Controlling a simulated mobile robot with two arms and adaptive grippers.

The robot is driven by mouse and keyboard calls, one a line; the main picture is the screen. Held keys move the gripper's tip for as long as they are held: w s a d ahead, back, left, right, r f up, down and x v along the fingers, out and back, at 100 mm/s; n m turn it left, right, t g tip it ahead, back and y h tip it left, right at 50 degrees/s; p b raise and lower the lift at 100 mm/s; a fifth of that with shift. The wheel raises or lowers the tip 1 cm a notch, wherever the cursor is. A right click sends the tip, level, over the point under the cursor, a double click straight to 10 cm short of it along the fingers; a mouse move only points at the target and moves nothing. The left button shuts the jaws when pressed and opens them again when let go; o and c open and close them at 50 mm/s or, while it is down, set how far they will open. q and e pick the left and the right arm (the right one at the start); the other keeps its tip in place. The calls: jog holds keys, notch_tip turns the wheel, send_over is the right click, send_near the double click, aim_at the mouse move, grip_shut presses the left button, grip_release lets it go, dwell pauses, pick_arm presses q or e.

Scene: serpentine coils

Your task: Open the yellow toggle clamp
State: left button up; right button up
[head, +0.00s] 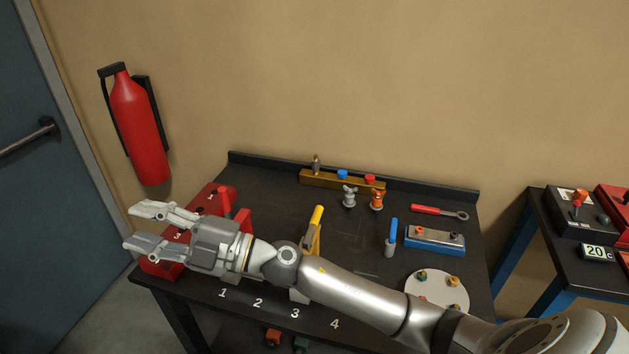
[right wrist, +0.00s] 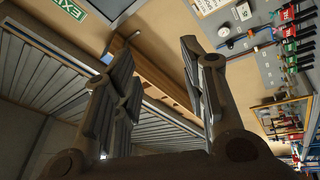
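The yellow toggle clamp (head: 314,229) stands near the middle of the black workbench, its yellow handle pointing up. My right arm passes in front of it and hides its lower part. My right gripper (head: 144,228) is open and empty, pointing left over the bench's left front corner, in front of a red block. Its two spread fingers also show in the right wrist view (right wrist: 160,85), with only the room behind them. I cannot see the clamp in the right wrist view. My left gripper is not in view.
A red-handled clamp (head: 225,203) stands by the red block (head: 162,268) at left. A blue-handled clamp (head: 391,237), a blue block (head: 435,240), a white disc (head: 437,291) and a red-handled wrench (head: 440,212) are at right. A wooden rail (head: 320,179) lies at the back.

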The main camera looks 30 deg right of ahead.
notch_tip(320, 180, down, 4)
jog(key=a+n+g, duration=0.2)
jog(key=n+g, duration=0.4)
jog(key=m+g+h, duration=0.4)
jog(key=g+h, duration=0.1)
jog(key=h, duration=1.4)
send_near(317, 211)
jog(key=shift+f, duration=0.2)
jog(key=b+x, duration=0.6)
jog(key=x, duration=0.3)
jog(key=shift+w+d+f, duration=0.1)
jog(key=shift+d+f, duration=0.05)
jog(key=shift+f, duration=0.15)
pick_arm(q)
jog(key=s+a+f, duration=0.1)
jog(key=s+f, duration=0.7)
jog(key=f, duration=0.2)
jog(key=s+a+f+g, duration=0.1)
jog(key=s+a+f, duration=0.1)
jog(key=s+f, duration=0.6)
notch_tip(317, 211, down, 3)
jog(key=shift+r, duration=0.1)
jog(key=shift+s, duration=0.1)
pick_arm(e)
jog(key=shift+c, duration=0.5)
